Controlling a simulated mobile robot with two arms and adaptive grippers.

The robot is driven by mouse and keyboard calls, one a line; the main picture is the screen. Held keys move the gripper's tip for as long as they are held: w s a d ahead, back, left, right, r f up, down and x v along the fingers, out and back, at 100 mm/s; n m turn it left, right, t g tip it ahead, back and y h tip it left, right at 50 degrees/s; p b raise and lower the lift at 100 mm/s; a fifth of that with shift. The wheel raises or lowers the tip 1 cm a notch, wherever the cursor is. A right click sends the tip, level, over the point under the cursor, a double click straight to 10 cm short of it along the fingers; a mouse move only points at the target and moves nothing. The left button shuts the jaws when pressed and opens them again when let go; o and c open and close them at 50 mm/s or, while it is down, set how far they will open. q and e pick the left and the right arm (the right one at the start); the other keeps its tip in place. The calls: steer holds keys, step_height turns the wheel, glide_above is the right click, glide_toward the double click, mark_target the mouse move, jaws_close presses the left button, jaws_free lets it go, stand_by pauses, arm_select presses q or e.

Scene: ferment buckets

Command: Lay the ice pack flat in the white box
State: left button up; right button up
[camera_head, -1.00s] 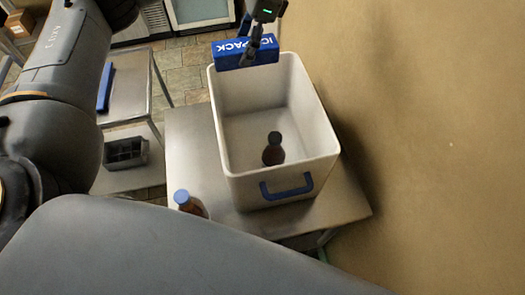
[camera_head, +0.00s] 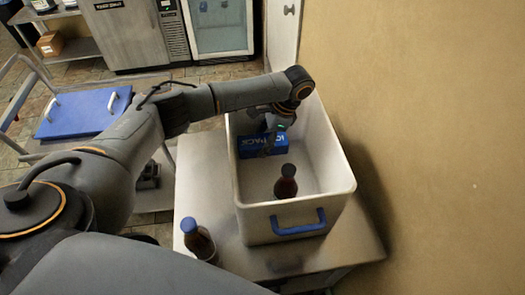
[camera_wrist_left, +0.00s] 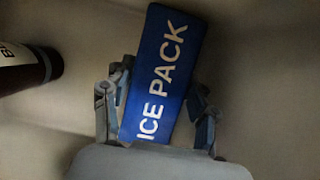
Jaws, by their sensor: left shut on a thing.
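The white box (camera_head: 335,160) with a blue handle stands open on a metal table. My left gripper (camera_head: 272,138) reaches down into the box and is shut on the ice pack. In the left wrist view the ice pack (camera_wrist_left: 165,75) sits slightly tilted between the two fingers. Whether its lower edge touches the box floor I cannot tell. My right gripper is in no view.
A dark brown bottle (camera_head: 286,184) stands inside the box, right of and nearer than the ice pack. Another brown bottle with a blue cap (camera_head: 197,238) stands on the table (camera_head: 203,170) left of the box. A wall (camera_head: 430,150) runs close along the right.

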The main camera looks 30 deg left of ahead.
arm_select(q)
steer(key=shift+f, duration=0.7)
step_height(320, 180, down, 3)
steer(key=shift+f, duration=0.5)
steer(key=shift+f, duration=0.1)
steer(key=o, duration=1.5)
